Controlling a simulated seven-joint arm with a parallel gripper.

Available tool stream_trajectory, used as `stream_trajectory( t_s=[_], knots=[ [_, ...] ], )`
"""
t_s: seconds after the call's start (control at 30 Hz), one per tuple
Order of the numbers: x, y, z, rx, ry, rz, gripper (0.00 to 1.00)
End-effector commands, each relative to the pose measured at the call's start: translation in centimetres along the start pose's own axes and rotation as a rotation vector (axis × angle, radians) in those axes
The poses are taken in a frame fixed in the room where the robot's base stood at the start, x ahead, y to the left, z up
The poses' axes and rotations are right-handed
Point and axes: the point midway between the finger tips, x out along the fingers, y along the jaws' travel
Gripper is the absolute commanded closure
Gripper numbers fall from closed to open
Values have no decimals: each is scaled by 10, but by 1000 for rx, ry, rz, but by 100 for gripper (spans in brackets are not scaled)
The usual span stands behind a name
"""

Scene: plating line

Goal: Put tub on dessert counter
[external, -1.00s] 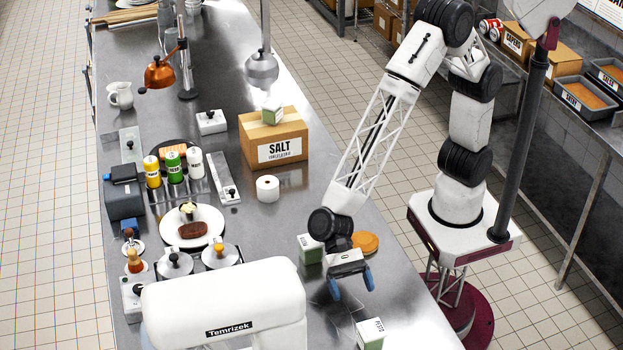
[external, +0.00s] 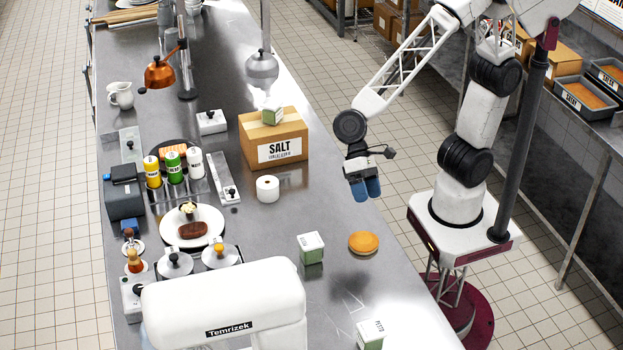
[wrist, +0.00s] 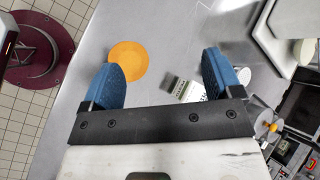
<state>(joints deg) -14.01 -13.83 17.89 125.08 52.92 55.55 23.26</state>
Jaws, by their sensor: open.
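Three small white-and-green containers could be the tub. One (external: 311,248) stands mid-counter beside an orange disc, one labelled PESTO (external: 370,335) is at the front edge of the picture, and one (external: 271,112) sits on the SALT box. My gripper (external: 366,188) is open and empty, raised over the right side of the steel counter, above and behind the disc. In the wrist view its blue fingers (wrist: 165,70) are spread, and a white-and-green container (wrist: 188,90) lies between their lines of sight. No surface is marked as the dessert counter, so I cannot tell which it is.
The orange disc (external: 364,243) lies near the right edge. A white Temrizek machine (external: 225,305) fills the front. A side shelf (external: 600,123) holds trays.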

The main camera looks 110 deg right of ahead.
Motion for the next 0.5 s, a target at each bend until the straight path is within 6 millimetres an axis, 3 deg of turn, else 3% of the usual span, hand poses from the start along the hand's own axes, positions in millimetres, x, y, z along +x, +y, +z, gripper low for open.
stream_trajectory(
  t_s=[0.2, 0.5],
  knots=[
    [-56, 58, 9, -211, 137, 100, 15],
    [-119, 141, 21, -476, 319, 283, 15]
  ],
)
